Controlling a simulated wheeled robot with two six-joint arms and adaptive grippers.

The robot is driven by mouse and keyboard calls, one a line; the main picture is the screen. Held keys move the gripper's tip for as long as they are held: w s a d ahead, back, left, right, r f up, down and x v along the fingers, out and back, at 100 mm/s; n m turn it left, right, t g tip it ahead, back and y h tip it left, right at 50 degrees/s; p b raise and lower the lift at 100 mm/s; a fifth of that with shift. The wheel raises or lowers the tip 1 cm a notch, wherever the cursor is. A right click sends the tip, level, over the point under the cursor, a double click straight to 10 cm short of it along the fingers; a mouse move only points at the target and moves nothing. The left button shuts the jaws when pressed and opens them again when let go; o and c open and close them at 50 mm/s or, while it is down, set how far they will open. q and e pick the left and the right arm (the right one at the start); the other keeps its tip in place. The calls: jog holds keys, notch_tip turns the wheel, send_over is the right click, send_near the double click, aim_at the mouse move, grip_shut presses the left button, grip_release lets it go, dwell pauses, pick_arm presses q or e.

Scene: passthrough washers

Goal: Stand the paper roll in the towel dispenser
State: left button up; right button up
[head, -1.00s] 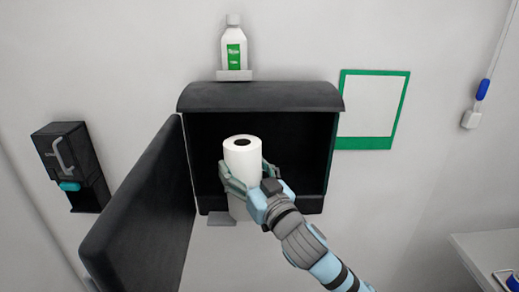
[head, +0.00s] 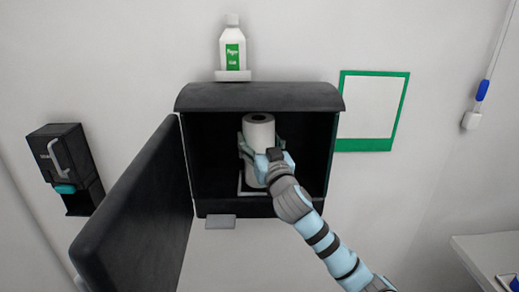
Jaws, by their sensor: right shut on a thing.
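The white paper roll (head: 259,133) is upright inside the black towel dispenser (head: 258,97), near the middle of its opening. My right gripper (head: 258,150) is shut around the roll, with its arm coming in from the lower right. The dispenser door (head: 138,210) hangs open to the left. A light plate or frame shows at the dispenser floor by the roll's foot. The roll's lower part is partly hidden by my gripper, so I cannot tell whether it touches the floor. My left gripper is not in view.
A bottle with a green label (head: 232,50) stands on a small ledge above the dispenser. A black soap dispenser (head: 66,165) is on the wall at left. A green-framed sheet (head: 371,110) hangs at right. A counter (head: 490,255) edges in at lower right.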

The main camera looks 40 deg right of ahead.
jog(key=shift+w+d+f, duration=0.15)
jog(key=shift+w+f, duration=0.05)
jog(key=shift+f, duration=0.1)
jog(key=shift+f+b, duration=0.3)
jog(key=shift+b, duration=0.25)
jog(key=o, duration=1.5)
jog(key=shift+s, duration=0.1)
jog(key=v, duration=1.2)
